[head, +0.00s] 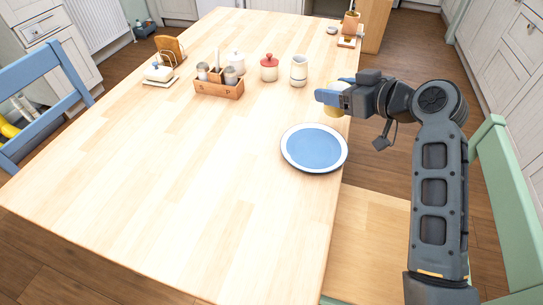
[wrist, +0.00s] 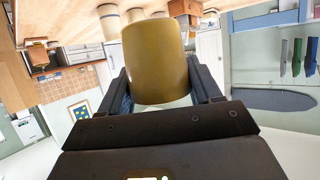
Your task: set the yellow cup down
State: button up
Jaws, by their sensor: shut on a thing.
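The yellow cup (wrist: 158,62) is between the two fingers of my gripper (wrist: 162,84) in the wrist view, which shows the room upside down. My gripper is shut on it. In the head view my gripper (head: 332,98) is at the table's right edge, and only small parts of the cup (head: 335,112) show around the fingers. The cup appears to be above the table top (head: 170,150); the gap beneath it is hard to judge. A blue plate with a white rim (head: 314,147) lies on the table just nearer than the gripper.
A cream jar (head: 299,72), a red-lidded pot (head: 269,68) and a wooden caddy (head: 219,88) stand left of and beyond the gripper. The table's near left is clear. Chairs stand on both sides.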

jog(key=s+a+n+g+y, duration=0.2)
jog(key=a, duration=1.7)
jog(key=s+f, duration=0.2)
jog(key=s, duration=0.1)
jog(key=s+f+p, duration=0.1)
jog(key=s+f, duration=0.2)
jog(key=s, duration=0.1)
jog(key=s+f, duration=0.2)
jog(key=s, duration=0.2)
jog(key=shift+s+d+f+p, duration=0.2)
jog(key=shift+d+f+p, duration=0.1)
jog(key=shift+d, duration=0.1)
jog(key=shift+f, duration=1.85)
jog(key=shift+f, duration=0.2)
jog(key=o, duration=1.1)
jog(key=shift+r, duration=0.15)
